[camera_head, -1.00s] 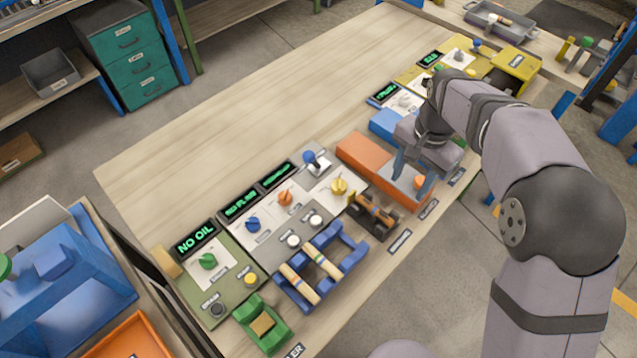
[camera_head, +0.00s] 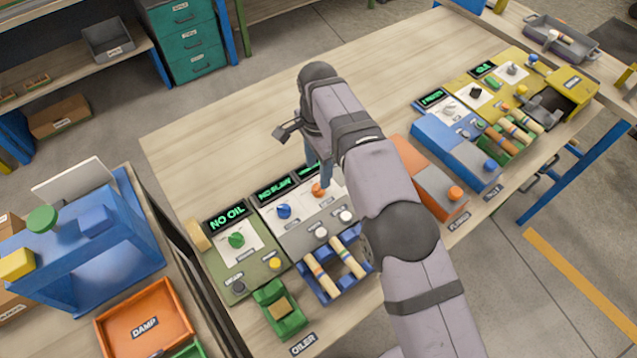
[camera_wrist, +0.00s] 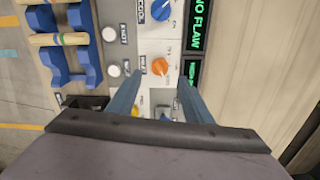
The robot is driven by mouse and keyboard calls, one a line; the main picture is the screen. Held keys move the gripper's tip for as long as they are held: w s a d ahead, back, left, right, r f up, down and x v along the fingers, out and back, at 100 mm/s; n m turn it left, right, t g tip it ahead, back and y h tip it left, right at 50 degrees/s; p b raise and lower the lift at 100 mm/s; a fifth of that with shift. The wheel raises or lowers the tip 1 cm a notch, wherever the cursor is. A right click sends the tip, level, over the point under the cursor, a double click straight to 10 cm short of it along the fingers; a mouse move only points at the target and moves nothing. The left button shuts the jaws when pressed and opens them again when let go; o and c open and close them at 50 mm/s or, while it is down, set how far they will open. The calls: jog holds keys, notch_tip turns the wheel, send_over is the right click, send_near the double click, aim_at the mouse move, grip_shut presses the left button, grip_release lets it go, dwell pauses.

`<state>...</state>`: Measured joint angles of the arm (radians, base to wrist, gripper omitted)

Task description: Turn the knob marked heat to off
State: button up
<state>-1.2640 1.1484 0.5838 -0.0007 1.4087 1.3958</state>
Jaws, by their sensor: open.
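The grey panel (camera_head: 293,237) carries a blue knob (camera_head: 284,211) and an orange knob (camera_head: 319,189) on white plates. In the wrist view the orange knob (camera_wrist: 160,66) shows just ahead of the fingertips, with the blue knob (camera_wrist: 162,10) beyond it. Small labels stand by both knobs; I cannot read with certainty which says heat. My gripper (camera_wrist: 161,83) is open and empty above the panel, its two blue fingers either side of the orange knob's line. In the head view my gripper (camera_head: 318,172) hides part of the panel, including the yellow knob's plate.
White buttons (camera_head: 321,233) sit in front of the knobs. A blue rack (camera_head: 367,262) holds turned wood pieces close to the panel's front. A green panel (camera_head: 240,262) reading NO OIL stands left, an orange machine (camera_head: 425,175) right. The bench (camera_head: 215,135) behind is clear.

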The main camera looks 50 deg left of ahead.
aim_at(318, 186)
jog(key=shift+f+p, duration=1.25)
jog(key=shift+f, duration=2.25)
jog(key=shift+c, duration=0.7)
jog(key=c, duration=0.9)
